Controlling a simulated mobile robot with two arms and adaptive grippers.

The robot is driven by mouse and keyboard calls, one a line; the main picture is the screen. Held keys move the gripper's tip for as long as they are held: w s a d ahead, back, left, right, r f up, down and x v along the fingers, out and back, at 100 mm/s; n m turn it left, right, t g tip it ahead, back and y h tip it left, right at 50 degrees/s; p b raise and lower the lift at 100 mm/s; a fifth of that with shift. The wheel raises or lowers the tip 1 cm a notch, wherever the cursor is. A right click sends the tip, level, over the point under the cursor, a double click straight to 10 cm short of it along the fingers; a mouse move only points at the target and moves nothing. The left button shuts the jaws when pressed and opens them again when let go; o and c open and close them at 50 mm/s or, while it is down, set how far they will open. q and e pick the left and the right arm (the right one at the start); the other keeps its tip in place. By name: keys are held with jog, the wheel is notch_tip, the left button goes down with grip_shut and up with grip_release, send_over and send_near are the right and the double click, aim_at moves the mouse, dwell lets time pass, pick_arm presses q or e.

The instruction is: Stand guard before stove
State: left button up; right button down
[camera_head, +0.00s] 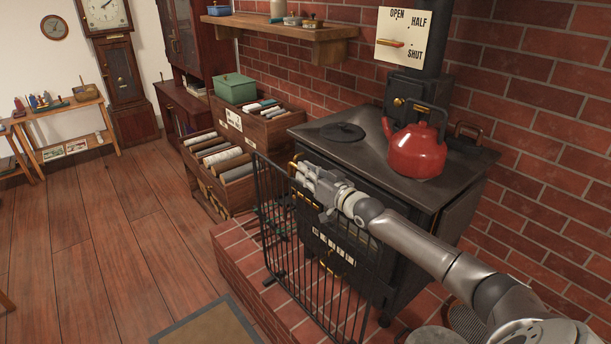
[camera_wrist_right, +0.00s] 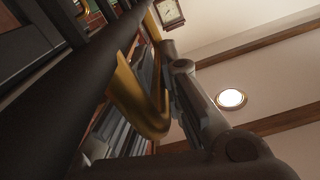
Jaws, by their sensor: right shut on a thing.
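The black stove (camera_head: 350,165) stands against the brick wall, with a red kettle (camera_head: 417,150) on its top. The black barred guard (camera_head: 284,250) is upright in front of the stove, over the raised brick hearth (camera_head: 236,262). Whether all its feet rest on the bricks is unclear. My right gripper (camera_head: 305,178) is at the guard's top edge and shut on it, beside the stove's front. In the right wrist view, a brass curved piece (camera_wrist_right: 139,98) and a dark rail (camera_wrist_right: 85,82) show close to the gripper, whose exact grip is partly hidden. My left gripper is out of view.
Drawers with rolled items (camera_head: 222,160) and a green box (camera_head: 236,88) stand left of the stove. A mat (camera_head: 210,322) lies before the hearth. The wooden floor (camera_head: 120,230) on the left is clear. A shelf (camera_head: 290,32) hangs above.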

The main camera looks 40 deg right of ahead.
jog(key=shift+w+r, duration=0.1)
jog(key=shift+r, duration=0.75)
jog(key=c, duration=1.7)
grip_release()
jog(key=shift+c, duration=0.2)
jog(key=shift+o, duration=0.5)
jog(key=shift+f, duration=0.95)
jog(key=shift+s+a+r, duration=0.1)
jog(key=shift+s+a, duration=0.1)
jog(key=shift+s, duration=0.25)
jog(key=shift+o, duration=0.7)
jog(key=shift+s+d, duration=0.25)
jog(key=shift+s, duration=1.65)
jog(key=shift+s+d, duration=0.2)
jog(key=shift+s, duration=1.65)
jog(key=shift+s+d, duration=0.25)
jog(key=shift+s, duration=1.65)
